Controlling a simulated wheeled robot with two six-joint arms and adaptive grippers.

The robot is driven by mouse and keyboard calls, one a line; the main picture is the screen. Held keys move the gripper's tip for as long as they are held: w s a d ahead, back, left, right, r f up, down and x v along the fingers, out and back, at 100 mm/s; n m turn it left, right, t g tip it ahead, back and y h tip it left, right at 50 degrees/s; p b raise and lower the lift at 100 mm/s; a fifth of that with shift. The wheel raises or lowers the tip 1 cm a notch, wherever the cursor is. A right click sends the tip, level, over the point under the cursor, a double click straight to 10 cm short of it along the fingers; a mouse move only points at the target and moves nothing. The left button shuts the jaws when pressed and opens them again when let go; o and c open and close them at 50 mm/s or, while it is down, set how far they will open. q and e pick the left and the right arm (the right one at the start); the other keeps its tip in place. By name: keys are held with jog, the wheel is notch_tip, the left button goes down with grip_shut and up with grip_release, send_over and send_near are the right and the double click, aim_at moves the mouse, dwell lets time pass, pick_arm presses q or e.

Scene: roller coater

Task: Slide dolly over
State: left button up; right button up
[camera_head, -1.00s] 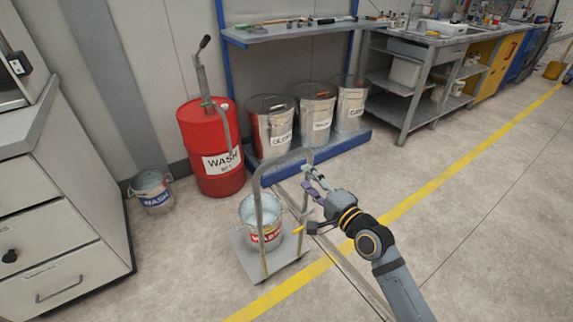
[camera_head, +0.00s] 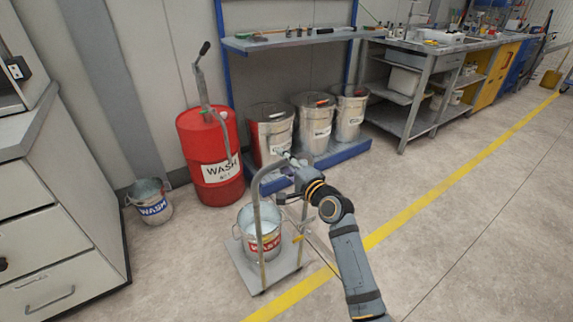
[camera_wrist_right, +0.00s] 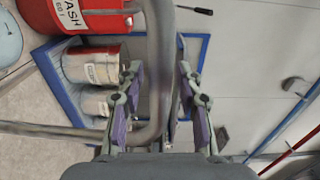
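The dolly has a flat grey platform (camera_head: 244,268) and an upright tubular handle (camera_head: 256,205). It stands on the floor beside the yellow line. A metal bucket with a red WASH label (camera_head: 262,243) stands on the platform. My right gripper (camera_head: 287,163) is at the top of the handle, on its right side. In the right wrist view, my right gripper (camera_wrist_right: 159,72) has its purple-padded fingers spread on either side of the handle tube (camera_wrist_right: 160,50). Gaps show between the tube and both fingers. My left gripper is out of view.
A red WASH drum (camera_head: 210,160) with a pump stands behind the dolly. A blue-labelled bucket (camera_head: 150,203) is left of it. Lidded cans (camera_head: 313,125) stand on a low blue rack behind. Drawers (camera_head: 60,250) are at left. The floor to the right (camera_head: 460,230) is clear.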

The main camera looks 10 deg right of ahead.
grip_shut()
jog(key=shift+f, duration=0.15)
jog(key=shift+f+b, duration=0.15)
jog(key=shift+b, duration=0.15)
